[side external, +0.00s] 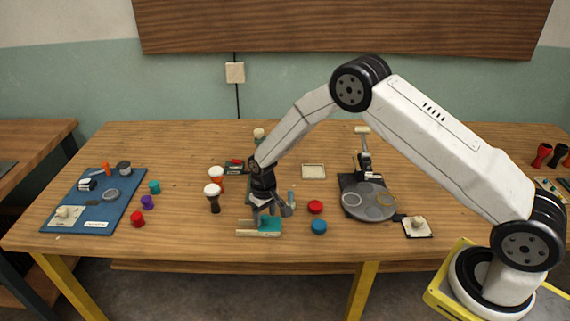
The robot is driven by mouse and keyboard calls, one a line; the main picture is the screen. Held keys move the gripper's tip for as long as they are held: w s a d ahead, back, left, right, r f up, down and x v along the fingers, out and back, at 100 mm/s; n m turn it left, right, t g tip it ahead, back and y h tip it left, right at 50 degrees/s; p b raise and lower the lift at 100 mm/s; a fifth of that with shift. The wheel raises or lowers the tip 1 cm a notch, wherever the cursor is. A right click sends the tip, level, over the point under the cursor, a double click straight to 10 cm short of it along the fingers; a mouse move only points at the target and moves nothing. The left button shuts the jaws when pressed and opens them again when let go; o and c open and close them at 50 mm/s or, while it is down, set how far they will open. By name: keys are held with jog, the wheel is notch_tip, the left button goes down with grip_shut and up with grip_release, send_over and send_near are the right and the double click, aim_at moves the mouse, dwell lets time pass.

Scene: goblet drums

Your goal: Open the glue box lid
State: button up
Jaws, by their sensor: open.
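My gripper (265,213) points down over the front middle of the table, with its fingers apart. Just beneath it is a low teal block (268,227) with a pale wooden strip (245,233) at its left; I cannot tell whether the fingers touch it. No thing is plainly marked as the glue box. Whether either has a lid is too small to tell.
Goblet drums (213,192) stand close left of my gripper. Red (315,207) and blue (319,227) round pieces lie to its right. A dark stand with a grey disc (369,206) is further right. A blue mat (86,217) with small items lies far left.

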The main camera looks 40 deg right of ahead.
jog(key=shift+f, duration=0.25)
grip_shut()
dwell(1.4)
